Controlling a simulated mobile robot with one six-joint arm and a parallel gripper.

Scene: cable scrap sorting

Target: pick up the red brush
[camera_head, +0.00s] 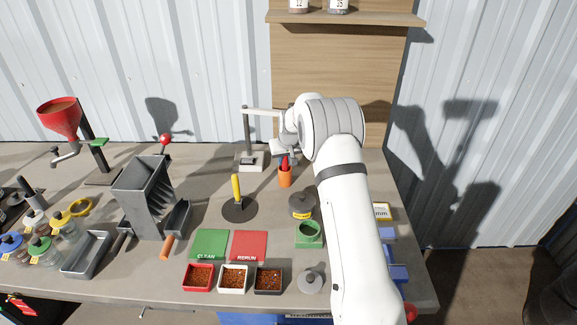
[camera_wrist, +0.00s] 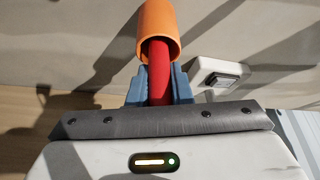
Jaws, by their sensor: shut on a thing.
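The red brush (camera_head: 285,162) stands upright in an orange cup (camera_head: 285,179) towards the back of the table, to the right of the middle. In the wrist view my gripper (camera_wrist: 160,82) is shut on the red handle of the brush (camera_wrist: 159,58). The handle runs from between the blue fingers into the mouth of the orange cup (camera_wrist: 157,22). The brush's far end is hidden inside the cup. In the head view my gripper (camera_head: 285,157) is small and partly hidden by my arm.
A grey stand (camera_head: 248,158) is close behind and left of the cup. A yellow-handled tool (camera_head: 237,190) stands to the left. A dark round container (camera_head: 301,205) and a green ring-shaped holder (camera_head: 309,235) are in front. A wooden shelf (camera_head: 345,18) hangs above.

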